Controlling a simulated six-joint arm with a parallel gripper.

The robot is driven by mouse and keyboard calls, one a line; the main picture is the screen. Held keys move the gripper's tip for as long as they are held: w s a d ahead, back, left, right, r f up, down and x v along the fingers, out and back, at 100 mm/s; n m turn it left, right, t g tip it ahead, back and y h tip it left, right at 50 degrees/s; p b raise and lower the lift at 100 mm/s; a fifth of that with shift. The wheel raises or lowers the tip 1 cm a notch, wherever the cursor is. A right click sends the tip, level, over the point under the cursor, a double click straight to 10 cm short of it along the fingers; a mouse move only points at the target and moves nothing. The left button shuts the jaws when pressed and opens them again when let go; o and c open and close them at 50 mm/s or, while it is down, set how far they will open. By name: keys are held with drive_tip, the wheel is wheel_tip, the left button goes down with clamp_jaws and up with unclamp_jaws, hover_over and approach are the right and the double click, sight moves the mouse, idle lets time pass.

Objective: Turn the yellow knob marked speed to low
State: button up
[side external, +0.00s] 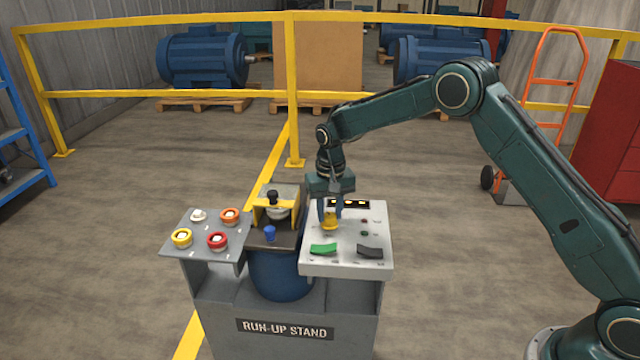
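The yellow knob (330,222) stands on the left part of the light grey control panel (345,262). Its marking is too small to read, and I cannot tell which way it points. My gripper (331,205) points down right at the knob, with its fingers at the knob's upper part. The fingers partly hide the knob. I cannot tell whether they touch it or are closed on it.
The panel also has a green rocker (323,249), a dark grey rocker (370,252), small indicator lamps and a dark display (349,203). Left are a blue-handled lever (270,233), a yellow bracket (284,195) and a shelf with coloured rings (217,241). Yellow railing (290,95) stands behind.

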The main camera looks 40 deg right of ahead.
sight(330, 215)
drive_tip(key=o, duration=0.4)
drive_tip(key=shift+r, duration=0.15)
wheel_tip(330, 215, up, 14)
drive_tip(key=shift+f, duration=0.2)
idle(0.4)
drive_tip(key=shift+r, duration=0.1)
